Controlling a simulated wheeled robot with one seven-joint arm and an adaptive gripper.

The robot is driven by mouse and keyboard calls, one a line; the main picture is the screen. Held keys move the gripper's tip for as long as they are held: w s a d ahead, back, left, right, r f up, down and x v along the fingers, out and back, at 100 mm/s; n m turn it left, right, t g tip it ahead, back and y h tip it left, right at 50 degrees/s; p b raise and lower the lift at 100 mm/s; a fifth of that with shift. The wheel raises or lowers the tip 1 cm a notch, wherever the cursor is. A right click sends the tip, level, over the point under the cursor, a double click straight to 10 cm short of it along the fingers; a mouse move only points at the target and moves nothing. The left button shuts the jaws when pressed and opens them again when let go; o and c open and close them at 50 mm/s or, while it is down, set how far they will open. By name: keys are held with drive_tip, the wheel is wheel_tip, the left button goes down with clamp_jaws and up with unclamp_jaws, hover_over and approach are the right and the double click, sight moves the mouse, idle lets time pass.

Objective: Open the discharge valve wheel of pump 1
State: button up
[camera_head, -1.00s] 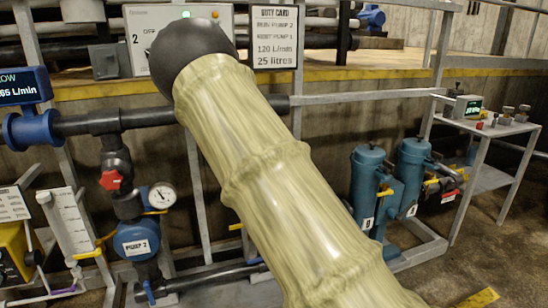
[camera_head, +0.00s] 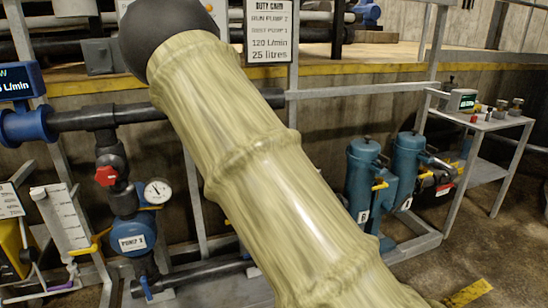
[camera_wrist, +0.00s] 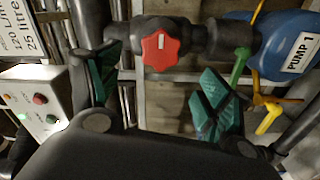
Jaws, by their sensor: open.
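The red valve wheel (camera_wrist: 160,47) of pump 1 shows in the wrist view, on a black pipe fitting left of the blue pump 1 body (camera_wrist: 285,45) with its "PUMP 1" label. My gripper (camera_wrist: 157,78) is open and empty. One dark green-padded finger is on the left of the wheel and the other is lower right of it. I see no clear contact with the wheel. In the head view my arm hides pump 1 and its wheel. Another red wheel (camera_head: 106,175) there belongs to a neighbouring pump (camera_head: 133,240), whose label looks like pump 2.
In the wrist view, a green lever (camera_wrist: 240,66) and a yellow handle (camera_wrist: 268,108) lie near the right finger. A control box (camera_wrist: 40,103) is at the left. The head view shows a pressure gauge (camera_head: 157,191), blue-green filter canisters (camera_head: 362,180) and a side table (camera_head: 485,120).

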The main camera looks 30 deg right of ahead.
drive_tip(key=shift+v, duration=1.2)
drive_tip(key=s+a+f+m+g, duration=0.2)
drive_tip(key=s+f, duration=0.1)
drive_tip(key=f, duration=0.7)
drive_tip(key=s+a+f+m+g, duration=0.2)
drive_tip(key=f+g, duration=0.1)
drive_tip(key=f, duration=0.7)
drive_tip(key=s+a+f+m+g+y, duration=0.1)
drive_tip(key=s+a+f+m+g, duration=0.2)
drive_tip(key=s+f, duration=0.5)
drive_tip(key=s+a+f+m+g+y, duration=0.15)
drive_tip(key=s+a+f, duration=0.3)
drive_tip(key=f, duration=0.65)
drive_tip(key=s+a+f+m+g+y, duration=0.15)
drive_tip(key=s+a+f+g, duration=0.4)
drive_tip(key=s, duration=0.65)
drive_tip(key=s+a+f+m+g, duration=0.25)
drive_tip(key=s+a+f, duration=0.45)
drive_tip(key=s, duration=0.4)
wheel_tip(320, 180, up, 13)
drive_tip(key=s+a+p, duration=0.1)
drive_tip(key=p, duration=1.1)
drive_tip(key=shift+a, duration=0.15)
drive_tip(key=shift+c, duration=0.3)
